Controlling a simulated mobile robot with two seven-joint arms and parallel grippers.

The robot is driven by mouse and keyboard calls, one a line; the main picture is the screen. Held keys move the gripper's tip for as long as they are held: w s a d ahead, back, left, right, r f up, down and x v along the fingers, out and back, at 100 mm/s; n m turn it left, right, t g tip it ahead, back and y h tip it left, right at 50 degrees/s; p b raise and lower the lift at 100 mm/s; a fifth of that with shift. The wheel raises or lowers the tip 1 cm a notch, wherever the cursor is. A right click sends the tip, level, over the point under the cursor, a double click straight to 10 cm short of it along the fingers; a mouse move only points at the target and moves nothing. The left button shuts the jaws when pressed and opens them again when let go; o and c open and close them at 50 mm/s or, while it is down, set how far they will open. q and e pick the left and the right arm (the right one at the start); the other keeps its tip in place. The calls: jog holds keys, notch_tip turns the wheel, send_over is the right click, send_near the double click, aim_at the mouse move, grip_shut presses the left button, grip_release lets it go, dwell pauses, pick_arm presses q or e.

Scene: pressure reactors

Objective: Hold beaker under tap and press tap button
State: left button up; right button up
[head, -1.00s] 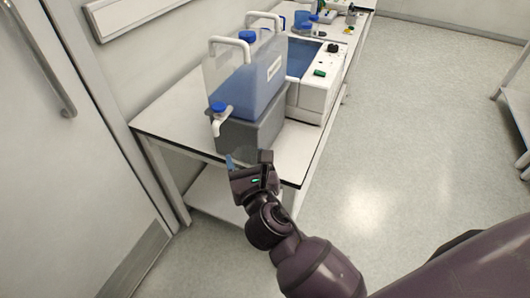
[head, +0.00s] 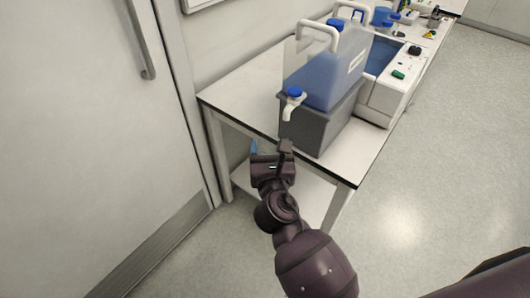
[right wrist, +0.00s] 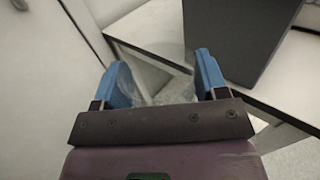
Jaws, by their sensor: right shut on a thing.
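A tank of blue liquid (head: 328,75) stands on a grey block (head: 310,130) at the edge of the bench. Its white tap (head: 291,107) with a blue button (head: 295,92) sticks out toward me. My right gripper (head: 270,148) is lower in the picture than the tap and slightly left of it, apart from it. In the right wrist view, its blue fingers (right wrist: 160,75) are spread around a clear, barely visible beaker (right wrist: 158,88). The beaker's outline and contents are hard to make out. My left gripper is not in view.
The white bench (head: 247,93) has a lower shelf (head: 305,192). A white device with a blue bath (head: 388,98) stands behind the tank. A door (head: 85,130) is at the left. The floor (head: 425,190) at the right is clear.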

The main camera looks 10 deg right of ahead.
jog(key=w+d, duration=0.1)
jog(key=d, duration=0.1)
jog(key=w+d, duration=0.2)
jog(key=shift+w+d+r, duration=0.15)
jog(key=shift+w+d, duration=0.05)
dwell(0.3)
dwell(0.4)
